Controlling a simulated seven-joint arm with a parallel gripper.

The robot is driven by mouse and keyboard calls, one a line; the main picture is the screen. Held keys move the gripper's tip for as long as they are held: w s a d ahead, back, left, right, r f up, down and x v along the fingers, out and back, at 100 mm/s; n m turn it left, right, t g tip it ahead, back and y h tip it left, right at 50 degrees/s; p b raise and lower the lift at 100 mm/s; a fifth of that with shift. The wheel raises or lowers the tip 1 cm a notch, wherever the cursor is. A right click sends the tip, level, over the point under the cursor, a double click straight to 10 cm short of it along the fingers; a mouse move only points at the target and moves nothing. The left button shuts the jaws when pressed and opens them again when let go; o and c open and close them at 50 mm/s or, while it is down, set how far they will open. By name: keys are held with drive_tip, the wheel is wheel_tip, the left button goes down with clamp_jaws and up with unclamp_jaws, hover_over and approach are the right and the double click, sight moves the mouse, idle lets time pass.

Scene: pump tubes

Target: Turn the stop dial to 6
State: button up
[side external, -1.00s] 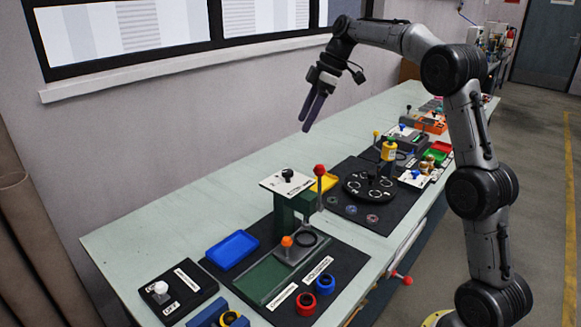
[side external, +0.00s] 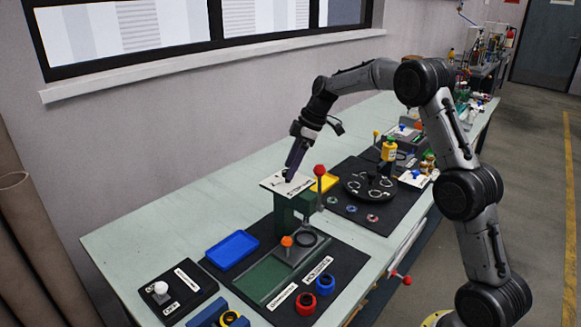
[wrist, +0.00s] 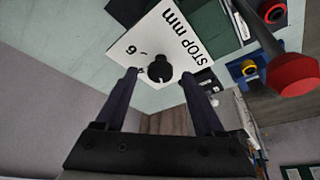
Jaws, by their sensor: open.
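The stop dial is a black knob (wrist: 158,68) on a white plate (wrist: 128,46) marked "STOP mm", with a "6" beside the knob in the wrist view. The plate (side external: 272,183) sits on top of a green stand (side external: 290,213) in the side view. My gripper (wrist: 160,74) is open, with one finger on each side of the knob and gaps still visible. In the side view my gripper (side external: 289,178) points down at the plate and hides the knob. I cannot tell how deep the fingertips reach, or where the dial points.
A red-knobbed lever (side external: 320,171) stands close to the plate's right, and it looms large in the wrist view (wrist: 294,75). A blue tray (side external: 232,250), an orange knob (side external: 287,241) and red and blue rings lie below. A black turntable (side external: 370,187) is further right.

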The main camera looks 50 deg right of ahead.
drive_tip(key=shift+w+a+f, duration=0.15)
drive_tip(key=shift+f, duration=0.25)
clamp_jaws()
